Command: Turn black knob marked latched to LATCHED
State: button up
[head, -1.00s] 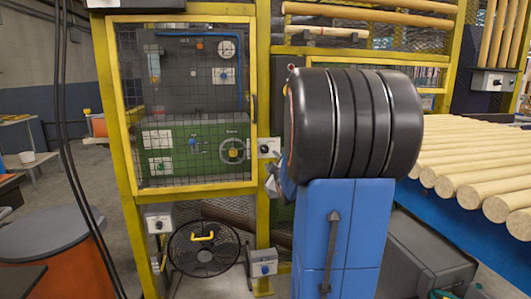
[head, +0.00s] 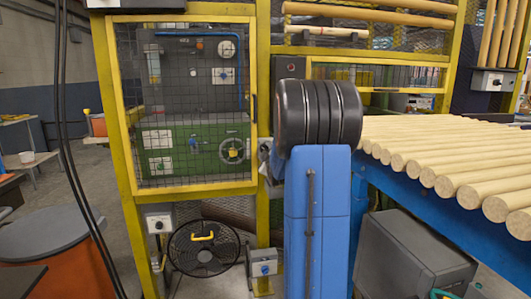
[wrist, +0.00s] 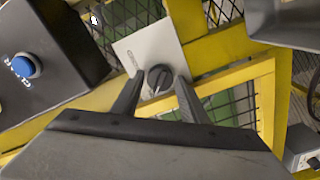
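In the wrist view, a black knob (wrist: 159,77) with a pale pointer line sits on a light grey plate (wrist: 140,43) fixed to the yellow frame. Small lettering beside the knob is too small to read. My gripper (wrist: 160,82) is open, with one finger on each side of the knob near its edges; I cannot tell whether they touch it. In the head view, the grey plate (head: 264,147) shows only in part at the yellow post, and my arm hides the knob and most of my gripper.
A blue button (wrist: 24,66) on a black box stands left of the gripper in the wrist view. In the head view, a yellow-framed mesh door (head: 190,183) is left of my arm, a fan (head: 203,248) sits below, and wooden rods (head: 450,165) lie at right.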

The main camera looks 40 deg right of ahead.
jog(key=shift+c, duration=0.4)
jog(key=c, duration=0.7)
jog(key=shift+m, duration=0.7)
jog(key=o, duration=0.8)
jog(key=shift+s, duration=0.1)
jog(key=v, duration=1.7)
jog(key=shift+s, duration=0.1)
